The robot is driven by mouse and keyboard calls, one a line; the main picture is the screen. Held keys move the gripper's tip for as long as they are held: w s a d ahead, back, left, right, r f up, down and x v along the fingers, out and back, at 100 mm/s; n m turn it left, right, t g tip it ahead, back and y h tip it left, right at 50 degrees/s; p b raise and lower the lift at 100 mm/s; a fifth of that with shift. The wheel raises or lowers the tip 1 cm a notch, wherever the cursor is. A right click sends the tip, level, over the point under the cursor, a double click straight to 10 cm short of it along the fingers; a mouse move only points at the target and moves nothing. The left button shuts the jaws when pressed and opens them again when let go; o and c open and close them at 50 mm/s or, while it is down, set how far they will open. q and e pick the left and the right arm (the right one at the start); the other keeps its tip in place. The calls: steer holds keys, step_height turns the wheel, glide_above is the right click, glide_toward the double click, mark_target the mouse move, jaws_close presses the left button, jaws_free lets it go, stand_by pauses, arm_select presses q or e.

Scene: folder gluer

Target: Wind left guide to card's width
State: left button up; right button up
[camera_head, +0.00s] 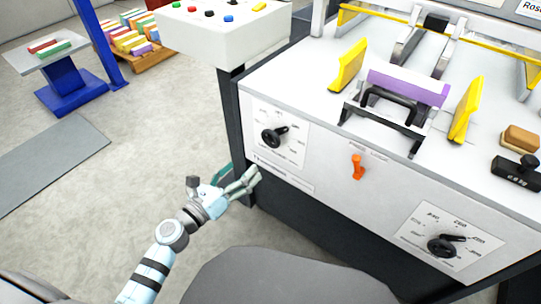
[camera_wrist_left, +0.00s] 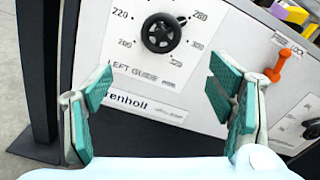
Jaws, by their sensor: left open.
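The left guide knob (camera_head: 273,136) is a black dial on the machine's sloped front panel. In the left wrist view the knob (camera_wrist_left: 162,34) sits on a white scale plate (camera_wrist_left: 118,55) marked LEFT GUIDE. My left gripper (camera_head: 247,181) is below and left of the knob, apart from it. In the left wrist view its teal-padded fingers (camera_wrist_left: 160,108) are spread with nothing between them. A purple card (camera_head: 408,86) lies across black supports on the machine top, between yellow guide plates on the left (camera_head: 347,66) and right (camera_head: 465,110). My right gripper is not in view.
An orange lock lever (camera_head: 357,167) and a second dial knob (camera_head: 444,246) are on the same panel. A wooden block (camera_head: 520,138) and a black counter (camera_head: 516,172) sit at the right. A control box (camera_head: 225,32) overhangs the left. Floor at left is mostly clear.

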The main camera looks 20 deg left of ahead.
mark_target(269, 141)
arm_select(q)
steer(key=x, duration=0.8)
steer(key=b+x, duration=0.1)
steer(key=x, duration=0.4)
steer(key=shift+w+r, duration=0.15)
steer(key=shift+r, duration=0.15)
steer(key=shift+w+d, duration=0.1)
steer(key=shift+w, duration=0.25)
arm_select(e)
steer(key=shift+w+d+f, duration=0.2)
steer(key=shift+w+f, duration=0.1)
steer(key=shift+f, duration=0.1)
arm_select(q)
steer(key=c, duration=1.2)
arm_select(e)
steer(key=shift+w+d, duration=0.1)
arm_select(q)
steer(key=shift+r+n, duration=0.1)
steer(key=shift+n, duration=0.2)
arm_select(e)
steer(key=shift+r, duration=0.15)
